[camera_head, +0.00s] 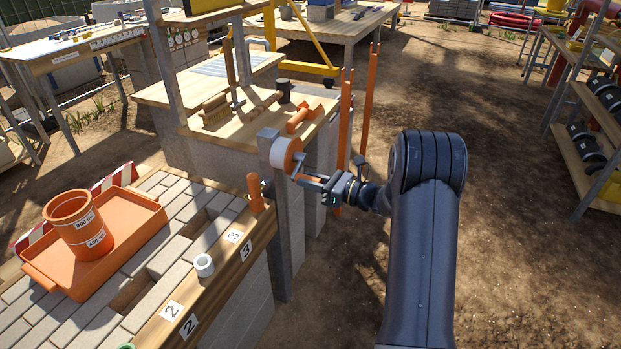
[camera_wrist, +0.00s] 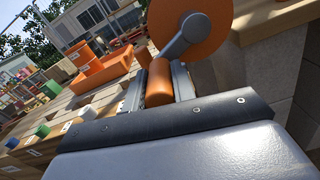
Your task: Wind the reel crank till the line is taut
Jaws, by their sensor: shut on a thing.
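The reel (camera_head: 284,153) is an orange and white disc on a grey post at the end of the low wall. In the wrist view its orange face (camera_wrist: 205,22) fills the top, with a grey crank arm (camera_wrist: 184,36) running down to an orange handle (camera_wrist: 159,84). My gripper (camera_wrist: 157,88) is shut on that handle, with one finger on each side of it. In the head view my gripper (camera_head: 318,181) reaches the reel from the right. The line cannot be made out clearly in either view, so its tension cannot be told.
An orange tray (camera_head: 130,243) holding an orange bucket (camera_head: 78,222) sits on the paved top at left. A numbered plank (camera_head: 209,275) runs along its edge. A wooden bench with a hammer (camera_head: 301,117) stands behind the reel. Bare ground lies to the right, before shelves (camera_head: 590,130).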

